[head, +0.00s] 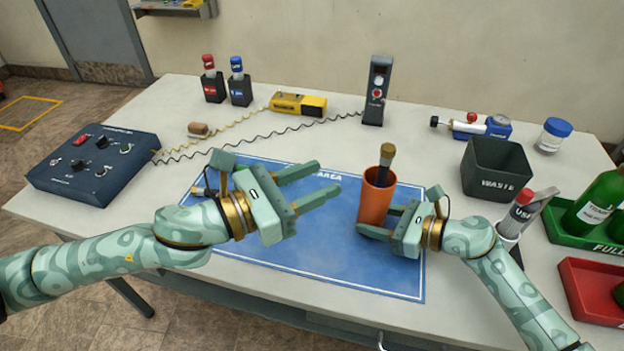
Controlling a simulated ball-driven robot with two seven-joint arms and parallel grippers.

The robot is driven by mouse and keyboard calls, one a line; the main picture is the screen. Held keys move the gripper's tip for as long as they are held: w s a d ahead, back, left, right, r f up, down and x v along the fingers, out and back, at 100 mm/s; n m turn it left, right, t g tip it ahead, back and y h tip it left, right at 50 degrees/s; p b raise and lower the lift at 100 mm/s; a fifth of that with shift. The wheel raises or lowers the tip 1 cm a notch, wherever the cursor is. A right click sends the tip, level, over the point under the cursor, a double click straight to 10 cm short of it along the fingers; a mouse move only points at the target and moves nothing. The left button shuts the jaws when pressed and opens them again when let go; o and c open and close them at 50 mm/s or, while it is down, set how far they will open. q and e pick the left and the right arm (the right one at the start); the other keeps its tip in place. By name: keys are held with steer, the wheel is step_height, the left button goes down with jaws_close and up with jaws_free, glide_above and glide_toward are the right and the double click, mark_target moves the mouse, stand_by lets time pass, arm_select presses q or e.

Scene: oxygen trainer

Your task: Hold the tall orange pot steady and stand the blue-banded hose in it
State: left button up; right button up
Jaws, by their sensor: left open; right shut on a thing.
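The tall orange pot (374,205) stands upright on the blue work mat (330,262). My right gripper (376,222) is shut on the pot's lower right side.
A waste bin (497,168) stands right of the mat, with a green tray (570,236) and a red tray (590,290) farther right. A control box (95,162) is at the left.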

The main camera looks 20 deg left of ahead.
steer(key=o, duration=0.8)
